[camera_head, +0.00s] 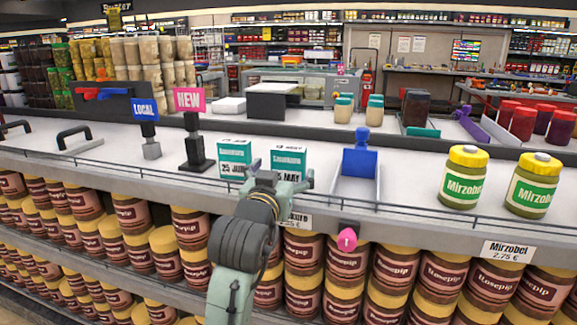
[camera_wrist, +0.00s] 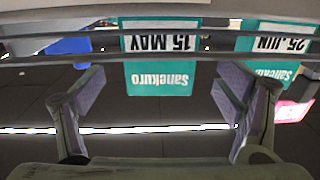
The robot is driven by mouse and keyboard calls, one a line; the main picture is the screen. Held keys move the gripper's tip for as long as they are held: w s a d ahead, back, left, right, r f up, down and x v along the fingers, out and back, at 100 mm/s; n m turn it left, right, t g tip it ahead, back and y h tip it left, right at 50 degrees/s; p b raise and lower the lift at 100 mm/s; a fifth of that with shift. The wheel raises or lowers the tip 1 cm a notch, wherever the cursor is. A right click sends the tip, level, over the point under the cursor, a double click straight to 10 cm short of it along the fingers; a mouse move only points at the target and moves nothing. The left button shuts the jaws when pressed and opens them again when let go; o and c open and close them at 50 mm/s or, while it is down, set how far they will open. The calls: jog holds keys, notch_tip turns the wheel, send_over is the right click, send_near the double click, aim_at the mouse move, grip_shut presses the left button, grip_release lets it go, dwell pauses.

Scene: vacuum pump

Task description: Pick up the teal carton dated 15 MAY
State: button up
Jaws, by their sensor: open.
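The teal carton dated 15 MAY (camera_head: 288,158) stands on the white shelf, partly hidden by my gripper in the head view. In the wrist view the same carton (camera_wrist: 160,78) appears upside down, with "Sanekuro" and "15 MAY" readable. My gripper (camera_head: 282,176) is in front of it. In the wrist view my gripper (camera_wrist: 162,92) is open and empty, with one finger on each side of the carton's outline. I cannot tell how far the fingers are from it. A second teal carton, dated 25 JUN (camera_head: 235,158), stands just left of it in the head view.
A thin rail (camera_head: 130,175) runs along the shelf's front edge and crosses the wrist view. A blue pusher in a clear tray (camera_head: 360,160) stands right of the cartons. A pink NEW sign (camera_head: 190,100) stands left. Green jars (camera_head: 463,178) stand farther right.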

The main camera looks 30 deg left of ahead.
aim_at(287, 166)
jog(key=p+x, duration=0.1)
jog(key=x, duration=0.4)
jog(key=shift+c, duration=0.3)
jog(key=c, duration=1.1)
jog(key=shift+c, duration=0.2)
